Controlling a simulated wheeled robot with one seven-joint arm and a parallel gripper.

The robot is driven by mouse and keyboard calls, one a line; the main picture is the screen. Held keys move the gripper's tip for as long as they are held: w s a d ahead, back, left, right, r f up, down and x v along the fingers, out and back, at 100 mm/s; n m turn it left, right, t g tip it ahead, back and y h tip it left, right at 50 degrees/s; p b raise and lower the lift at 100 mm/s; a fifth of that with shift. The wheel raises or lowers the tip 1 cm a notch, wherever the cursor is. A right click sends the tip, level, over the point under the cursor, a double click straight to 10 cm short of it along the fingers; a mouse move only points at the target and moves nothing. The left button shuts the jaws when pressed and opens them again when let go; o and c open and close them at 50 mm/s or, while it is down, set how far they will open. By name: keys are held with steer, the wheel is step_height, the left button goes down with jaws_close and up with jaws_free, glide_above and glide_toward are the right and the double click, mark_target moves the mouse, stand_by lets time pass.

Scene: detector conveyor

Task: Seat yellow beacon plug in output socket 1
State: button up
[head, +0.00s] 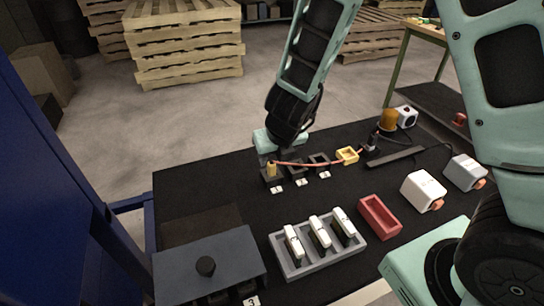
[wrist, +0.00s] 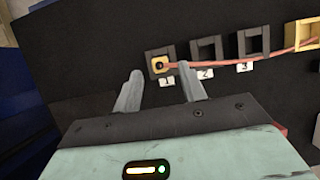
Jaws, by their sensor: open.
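The yellow beacon plug (head: 271,169) stands upright in the leftmost of three dark sockets, output socket 1 (head: 272,182). In the wrist view the plug (wrist: 158,65) shows inside that socket's square frame (wrist: 167,53); how deep it sits I cannot tell. A red cable (wrist: 210,62) runs from it to the right, past the other two sockets. My gripper (head: 272,153) is over the plug in the head view. In the wrist view its fingers (wrist: 159,83) are spread, empty and apart from the plug.
Two empty sockets (head: 297,175) (head: 319,160) and a yellow holder (head: 347,155) stand to the right. The amber beacon (head: 388,121) is farther back. A grey tray (head: 287,268) with white modules, a red bin (head: 379,216) and a grey box (head: 210,262) are nearer.

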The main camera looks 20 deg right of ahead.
steer(key=p+v, duration=0.4)
steer(key=v, duration=0.3)
steer(key=s+a+r+n+g+y, duration=0.1)
steer(key=s+a+r+n+y, duration=0.3)
steer(key=n, duration=0.6)
steer(key=s+a+r+n+g, duration=0.1)
steer(key=s+a+r+n, duration=0.2)
steer(key=s+a+n, duration=0.45)
steer(key=s+d+r+n+g+h, duration=0.1)
steer(key=s+n, duration=0.4)
steer(key=n, duration=0.8)
steer(key=s+d+r+n+g+h, duration=0.1)
steer(key=s+d+n, duration=0.3)
steer(key=n, duration=0.9)
steer(key=shift+s+d+r+g+h, duration=0.15)
steer(key=shift+s+r+g+h, duration=0.15)
steer(key=shift+s+r+h, duration=0.6)
steer(key=shift+s+f, duration=0.15)
steer(key=shift+f, duration=0.1)
steer(key=shift+c, duration=0.5)
